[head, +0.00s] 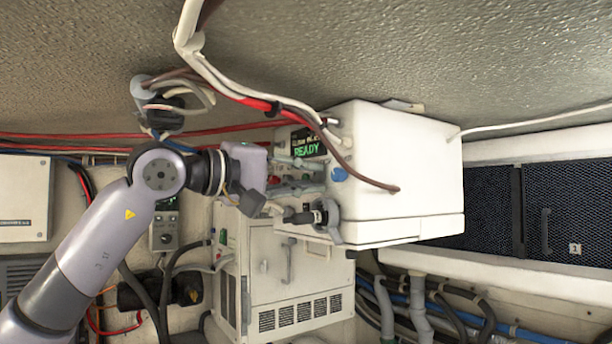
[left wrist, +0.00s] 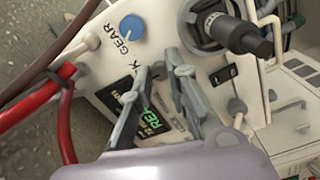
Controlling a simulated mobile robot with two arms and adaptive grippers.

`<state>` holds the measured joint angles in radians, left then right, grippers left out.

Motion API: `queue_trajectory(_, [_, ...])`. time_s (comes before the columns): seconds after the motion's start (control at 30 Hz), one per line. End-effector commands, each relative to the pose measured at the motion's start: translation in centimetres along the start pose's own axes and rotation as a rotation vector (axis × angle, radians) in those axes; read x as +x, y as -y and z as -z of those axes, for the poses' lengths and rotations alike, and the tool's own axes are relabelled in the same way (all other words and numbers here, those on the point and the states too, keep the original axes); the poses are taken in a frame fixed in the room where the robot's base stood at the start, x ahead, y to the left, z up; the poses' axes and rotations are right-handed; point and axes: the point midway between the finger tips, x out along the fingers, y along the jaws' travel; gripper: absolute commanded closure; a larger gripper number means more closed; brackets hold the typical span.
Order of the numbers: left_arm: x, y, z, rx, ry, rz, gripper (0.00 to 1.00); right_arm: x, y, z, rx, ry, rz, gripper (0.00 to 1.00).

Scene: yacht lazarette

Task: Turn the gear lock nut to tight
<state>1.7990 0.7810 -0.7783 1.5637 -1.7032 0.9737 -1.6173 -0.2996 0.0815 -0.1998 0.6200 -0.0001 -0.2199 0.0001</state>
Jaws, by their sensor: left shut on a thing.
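The white control box (head: 425,165) has a front panel facing left, with a lit green READY display (head: 306,150). My left gripper (head: 322,177) is up against this panel. In the left wrist view its two fingers (left wrist: 172,72) are close together beside the GEAR LOCK lettering (left wrist: 127,50). It is shut on a small part at the panel, which I take to be the gear lock nut; the fingers hide it. A blue round knob (left wrist: 132,27) sits just beyond the fingertips, apart from them; it also shows in the head view (head: 340,174). My right gripper is not in view.
A black handle on a grey round mount (head: 328,217) sticks out low on the panel, close to my left gripper. Red cables (head: 225,133) and a brown cable (head: 345,168) run past the box. A vented cabinet (head: 290,285) is below; dark mesh panels (head: 570,215) are at right.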

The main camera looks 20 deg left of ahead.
Motion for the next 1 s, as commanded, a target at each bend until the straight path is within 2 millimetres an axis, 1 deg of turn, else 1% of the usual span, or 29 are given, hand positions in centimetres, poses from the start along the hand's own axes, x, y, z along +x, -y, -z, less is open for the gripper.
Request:
queue_trajectory(0.03, [0.13, 0.35, -0.16, 0.001, 0.004, 0.009, 1.00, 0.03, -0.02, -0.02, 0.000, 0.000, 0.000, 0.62])
queue_trajectory(0.27, [0.15, 0.41, -0.18, 0.000, 0.005, 0.010, 1.00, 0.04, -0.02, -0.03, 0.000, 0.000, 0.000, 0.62])
queue_trajectory(0.3, [0.16, 0.42, -0.19, 0.000, 0.005, 0.010, 0.84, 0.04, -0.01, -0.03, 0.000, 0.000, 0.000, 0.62])
queue_trajectory(0.6, [0.10, 0.25, -0.11, -0.001, 0.003, 0.006, 0.64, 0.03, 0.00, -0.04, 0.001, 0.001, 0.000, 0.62])
queue_trajectory(0.87, [0.04, 0.14, -0.06, -0.001, 0.002, 0.003, 0.64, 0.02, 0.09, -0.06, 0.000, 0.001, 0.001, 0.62])
queue_trajectory(1.0, [-0.78, 0.14, 0.06, -0.001, -0.001, 0.003, 0.64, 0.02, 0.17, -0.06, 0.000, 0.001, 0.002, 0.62])
